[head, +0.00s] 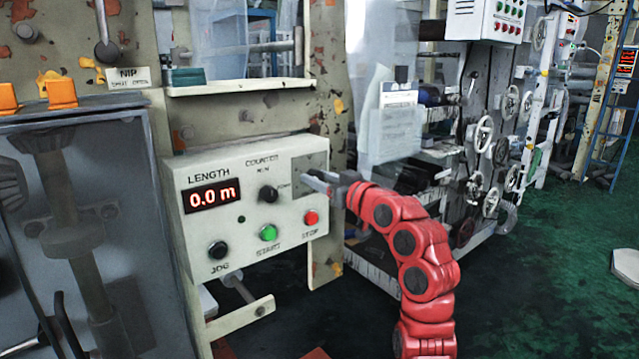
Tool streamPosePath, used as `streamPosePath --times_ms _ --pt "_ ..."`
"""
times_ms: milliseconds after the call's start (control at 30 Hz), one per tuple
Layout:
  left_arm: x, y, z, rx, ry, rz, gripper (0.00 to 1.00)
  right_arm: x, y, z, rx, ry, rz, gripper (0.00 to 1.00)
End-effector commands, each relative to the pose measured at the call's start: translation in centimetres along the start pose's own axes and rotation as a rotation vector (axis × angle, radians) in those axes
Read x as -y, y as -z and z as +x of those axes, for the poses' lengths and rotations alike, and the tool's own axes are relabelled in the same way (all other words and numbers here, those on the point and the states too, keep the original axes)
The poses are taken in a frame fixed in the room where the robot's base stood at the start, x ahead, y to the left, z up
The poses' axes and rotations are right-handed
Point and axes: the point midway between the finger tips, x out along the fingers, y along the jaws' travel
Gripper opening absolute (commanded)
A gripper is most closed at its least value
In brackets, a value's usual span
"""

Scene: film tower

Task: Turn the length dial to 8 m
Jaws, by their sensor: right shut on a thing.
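The control panel (205,235) is a pale box with a red LENGTH display (211,196) reading 0.0 m. My right gripper (314,181) reaches in from the right and is at the square grey plate (311,163) in the panel's upper right. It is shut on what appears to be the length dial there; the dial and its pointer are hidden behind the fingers. A small black counter knob (269,195) sits left of the fingers, clear of them. My left gripper is not in view.
Below my right gripper are the red STOP button (311,217) and green START button (268,232); the black JOG button (218,250) is lower left. A machine with handwheels (484,134) stands at right. Green floor (560,260) is open at far right.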

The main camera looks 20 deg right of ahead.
Motion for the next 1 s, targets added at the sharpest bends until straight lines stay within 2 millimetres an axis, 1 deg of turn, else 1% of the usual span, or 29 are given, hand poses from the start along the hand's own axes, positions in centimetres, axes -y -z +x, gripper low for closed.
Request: streamPosePath --times_ms 33,367,400,567,867,1000 --pt "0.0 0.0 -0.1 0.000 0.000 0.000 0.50 0.1 -0.3 0.1 0.005 0.003 -0.001 0.00" --pt "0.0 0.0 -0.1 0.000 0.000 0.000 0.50 0.1 -0.3 0.1 0.005 0.003 -0.003 0.00" --pt "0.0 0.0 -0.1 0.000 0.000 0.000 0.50 0.1 -0.3 0.1 0.005 0.003 -0.003 0.48" --pt "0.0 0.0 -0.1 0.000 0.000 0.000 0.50 0.1 -0.2 0.1 0.003 0.002 -0.003 0.77" --pt "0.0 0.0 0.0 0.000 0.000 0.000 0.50 0.0 -0.1 -0.1 0.001 0.000 -0.004 0.77" --pt "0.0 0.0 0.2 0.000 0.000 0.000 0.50 -0.1 0.1 -1.1 -0.002 -0.001 -0.004 0.77"
